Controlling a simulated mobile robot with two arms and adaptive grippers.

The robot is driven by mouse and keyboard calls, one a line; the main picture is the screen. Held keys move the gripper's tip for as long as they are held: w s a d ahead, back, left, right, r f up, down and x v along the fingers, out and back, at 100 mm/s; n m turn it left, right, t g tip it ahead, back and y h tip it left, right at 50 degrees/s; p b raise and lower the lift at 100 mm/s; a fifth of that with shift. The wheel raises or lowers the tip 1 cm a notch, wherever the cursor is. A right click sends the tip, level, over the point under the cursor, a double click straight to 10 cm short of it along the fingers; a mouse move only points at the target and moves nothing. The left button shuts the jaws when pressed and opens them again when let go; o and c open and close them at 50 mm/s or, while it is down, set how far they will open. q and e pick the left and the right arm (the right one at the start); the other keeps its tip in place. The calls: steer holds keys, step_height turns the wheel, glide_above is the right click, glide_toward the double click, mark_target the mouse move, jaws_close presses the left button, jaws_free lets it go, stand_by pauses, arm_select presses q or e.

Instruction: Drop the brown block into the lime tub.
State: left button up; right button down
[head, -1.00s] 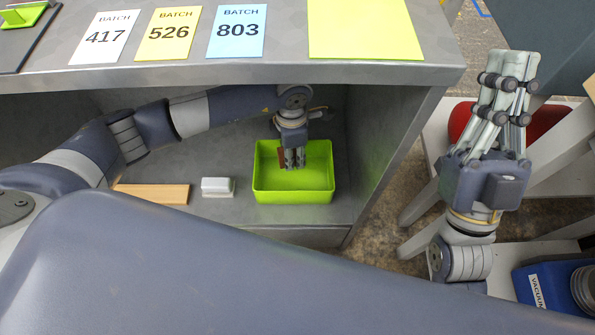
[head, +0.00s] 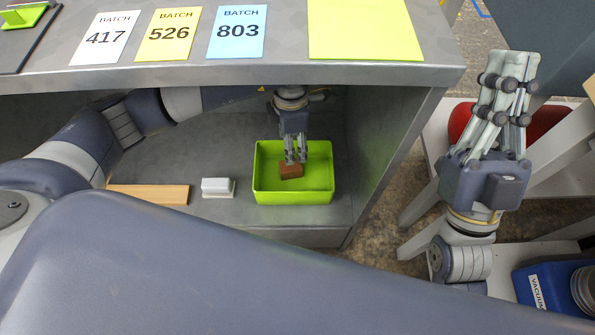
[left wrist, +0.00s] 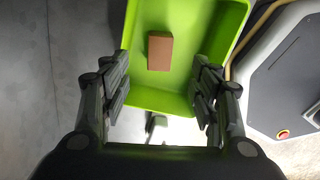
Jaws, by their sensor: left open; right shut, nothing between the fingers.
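The brown block (head: 290,171) is inside the lime tub (head: 325,185) in the head view. In the left wrist view the block (left wrist: 160,51) lies within the green walls of the tub (left wrist: 214,75). My left gripper (head: 296,158) is just above the block, over the tub. In the left wrist view its fingers (left wrist: 160,92) are spread wide, with nothing between them. My right gripper (head: 510,65) is shut and empty, pointing up beside the shelf on the right, far from the tub.
A white block-like item (head: 217,187) and a wooden plank (head: 150,193) lie on the lower shelf left of the tub. The upper metal top (head: 280,72) overhangs my left arm. A red object (head: 550,122) and a blue vacuum unit (head: 545,290) are at the right.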

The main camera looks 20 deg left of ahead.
arm_select(q)
step_height(320, 180, up, 6)
steer(key=shift+r, duration=0.25)
stand_by(0.5)
